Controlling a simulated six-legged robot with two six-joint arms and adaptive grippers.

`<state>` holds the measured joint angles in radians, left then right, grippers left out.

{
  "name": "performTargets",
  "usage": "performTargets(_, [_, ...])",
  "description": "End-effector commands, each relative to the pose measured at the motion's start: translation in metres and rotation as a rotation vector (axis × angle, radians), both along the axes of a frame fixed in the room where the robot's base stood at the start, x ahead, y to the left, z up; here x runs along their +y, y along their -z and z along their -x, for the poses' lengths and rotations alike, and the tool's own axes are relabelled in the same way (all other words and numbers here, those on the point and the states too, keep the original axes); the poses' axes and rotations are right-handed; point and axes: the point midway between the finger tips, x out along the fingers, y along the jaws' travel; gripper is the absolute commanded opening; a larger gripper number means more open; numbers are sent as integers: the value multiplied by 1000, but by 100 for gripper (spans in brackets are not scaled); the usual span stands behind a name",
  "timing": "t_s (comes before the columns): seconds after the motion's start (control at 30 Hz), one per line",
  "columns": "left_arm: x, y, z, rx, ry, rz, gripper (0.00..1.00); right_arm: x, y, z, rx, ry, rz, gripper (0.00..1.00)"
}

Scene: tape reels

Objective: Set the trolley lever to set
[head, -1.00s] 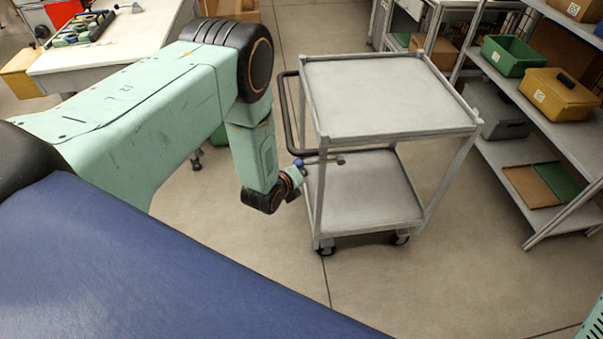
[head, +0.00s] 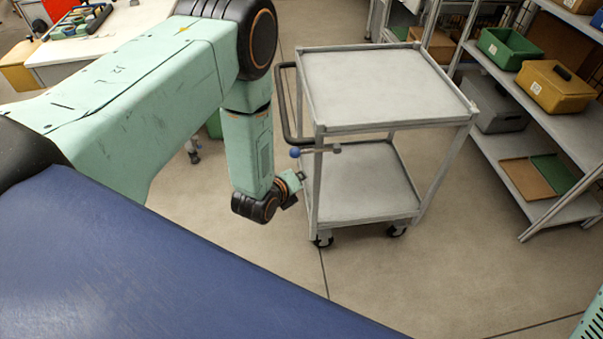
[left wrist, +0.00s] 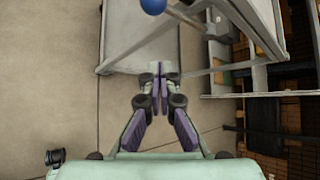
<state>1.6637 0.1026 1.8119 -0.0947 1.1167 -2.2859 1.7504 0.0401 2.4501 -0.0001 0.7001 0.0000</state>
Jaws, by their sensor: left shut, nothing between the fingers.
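The grey two-shelf trolley (head: 380,90) stands on castors in the middle of the head view, with a dark push handle on its left side. Its lever, a short bar with a blue knob (head: 295,153), sticks out to the left from the near left post, below the handle. In the left wrist view the blue knob (left wrist: 153,6) is at the top edge with its bar (left wrist: 185,17) running right. My left gripper (head: 298,182) is just below the lever, apart from it; its fingers (left wrist: 160,75) are shut and empty. My right gripper is out of view.
A shelving rack with a green bin (head: 508,48) and a yellow bin (head: 556,86) stands at the right. A white table (head: 120,35) is at the back left. The floor in front of the trolley is clear.

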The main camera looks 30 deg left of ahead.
Motion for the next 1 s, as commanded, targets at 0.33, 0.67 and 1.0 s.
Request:
performTargets(0.33, [-5,-18,19,-1,0,-1,0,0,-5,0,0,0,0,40])
performTargets(0.67, [-6,-18,20,0,1,-1,0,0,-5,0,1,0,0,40])
performTargets(1.0, [-6,-16,21,9,-66,95,0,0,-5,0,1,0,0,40])
